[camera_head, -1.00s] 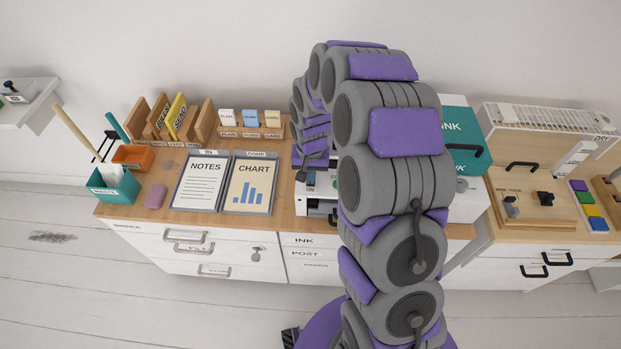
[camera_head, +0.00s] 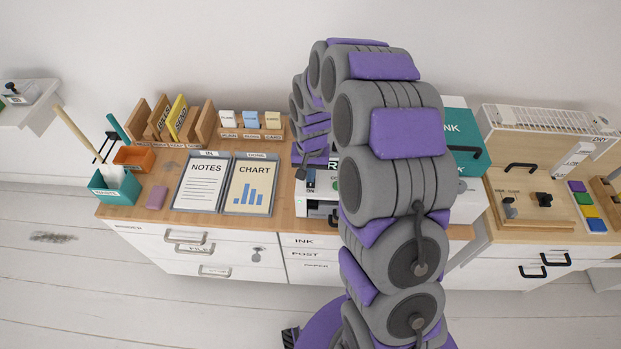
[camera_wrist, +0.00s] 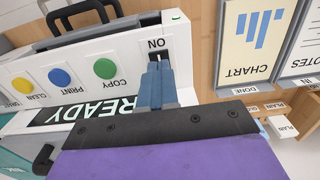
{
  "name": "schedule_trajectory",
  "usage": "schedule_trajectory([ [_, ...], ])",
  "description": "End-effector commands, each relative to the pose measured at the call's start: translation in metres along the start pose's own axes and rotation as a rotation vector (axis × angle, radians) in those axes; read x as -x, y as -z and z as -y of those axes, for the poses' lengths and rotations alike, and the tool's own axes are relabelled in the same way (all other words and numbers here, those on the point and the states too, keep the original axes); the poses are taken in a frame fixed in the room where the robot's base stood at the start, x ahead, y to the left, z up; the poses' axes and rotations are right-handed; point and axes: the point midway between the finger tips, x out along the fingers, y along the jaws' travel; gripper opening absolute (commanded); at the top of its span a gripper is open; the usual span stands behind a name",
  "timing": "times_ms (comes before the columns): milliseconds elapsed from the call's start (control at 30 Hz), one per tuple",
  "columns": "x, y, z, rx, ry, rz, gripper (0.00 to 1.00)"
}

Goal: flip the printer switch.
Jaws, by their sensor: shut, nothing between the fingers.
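The white printer (camera_head: 316,208) stands on the wooden desk, mostly hidden behind my arm in the head view. In the wrist view its panel (camera_wrist: 128,47) fills the upper left, with an "ON" label beside a dark switch slot (camera_wrist: 153,57). My gripper (camera_wrist: 157,68) is shut and empty, its blue fingertips at that slot. The fingers cover most of the switch, so its position and any contact cannot be told. A small green light (camera_wrist: 174,17) shows beyond the label. My gripper also shows small over the printer in the head view (camera_head: 311,180).
Green copy (camera_wrist: 104,68), blue print (camera_wrist: 60,77) and yellow clean (camera_wrist: 22,85) buttons line the panel beside the "READY" display (camera_wrist: 95,108). Notes (camera_head: 203,182) and chart (camera_head: 249,187) boards lie left of the printer. A teal ink box (camera_head: 462,140) stands to its right.

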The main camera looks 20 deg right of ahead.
Motion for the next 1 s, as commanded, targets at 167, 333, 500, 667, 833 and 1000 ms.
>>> schedule_trajectory([
  [167,0.015,0.001,0.000,0.000,0.000,-0.002,0.00],
  [333,0.027,0.001,0.000,0.001,0.000,-0.001,0.00],
  [500,0.039,0.000,0.000,0.001,-0.001,0.001,0.00],
  [667,0.048,0.000,0.000,0.001,-0.001,0.002,0.00],
  [833,0.048,0.000,0.000,0.001,-0.001,0.002,0.00],
  [1000,0.048,0.000,0.000,0.001,-0.001,0.001,0.00],
])
